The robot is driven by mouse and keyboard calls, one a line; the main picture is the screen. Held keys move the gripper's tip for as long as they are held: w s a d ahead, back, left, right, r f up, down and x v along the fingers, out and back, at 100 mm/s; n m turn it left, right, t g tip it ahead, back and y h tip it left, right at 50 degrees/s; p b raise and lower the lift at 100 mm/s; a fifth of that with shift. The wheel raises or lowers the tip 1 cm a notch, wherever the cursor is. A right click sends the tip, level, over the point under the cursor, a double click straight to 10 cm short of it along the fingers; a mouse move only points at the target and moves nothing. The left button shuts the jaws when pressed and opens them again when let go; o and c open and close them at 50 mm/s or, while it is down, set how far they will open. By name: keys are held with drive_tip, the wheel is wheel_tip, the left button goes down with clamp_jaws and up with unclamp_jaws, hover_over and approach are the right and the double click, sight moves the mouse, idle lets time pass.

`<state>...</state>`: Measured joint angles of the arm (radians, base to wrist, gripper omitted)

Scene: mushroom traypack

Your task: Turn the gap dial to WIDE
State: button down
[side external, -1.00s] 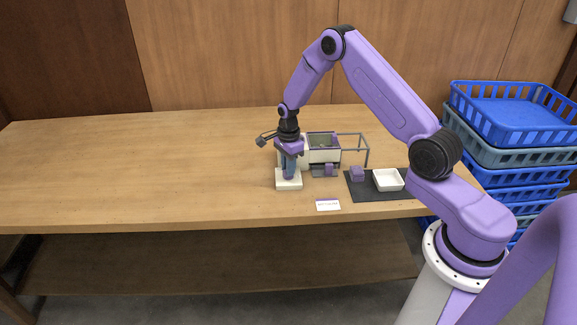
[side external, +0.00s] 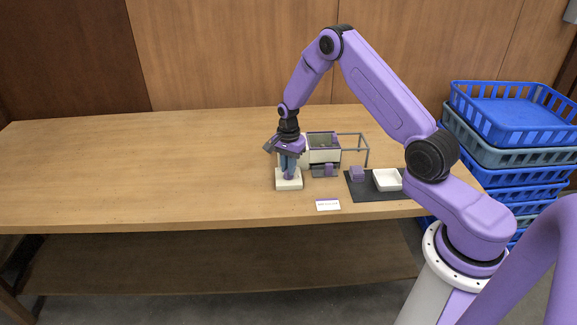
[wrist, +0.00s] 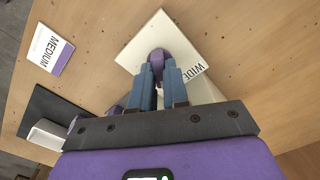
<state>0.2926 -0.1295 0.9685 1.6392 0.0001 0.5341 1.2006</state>
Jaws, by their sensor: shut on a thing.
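The gap dial is a purple knob (wrist: 158,57) on a square cream base (wrist: 141,43). The base (side external: 289,185) also shows at the front of the machine in the side view. The word WIDE is printed on the base, to the right of the knob in the wrist view. My gripper (wrist: 159,68) points down over the base with its blue fingers shut on the knob, one on each side. In the side view my gripper (side external: 288,174) hides most of the knob. Which way the knob's pointer faces is hidden.
A card reading MEDIUM (wrist: 50,49) lies on the table near the front edge. Right of the dial are a cream hopper box (side external: 324,155), a grey frame (side external: 366,150), a purple block (side external: 357,174) and a white tray (side external: 388,188) on a dark mat. The table's left is clear.

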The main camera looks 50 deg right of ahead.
drive_tip(key=n, duration=1.2)
drive_tip(key=shift+n, duration=0.3)
idle(0.4)
drive_tip(key=c, duration=1.1)
unclamp_jaws()
wheel_tip(320, 180, up, 18)
drive_tip(key=shift+f, duration=0.25)
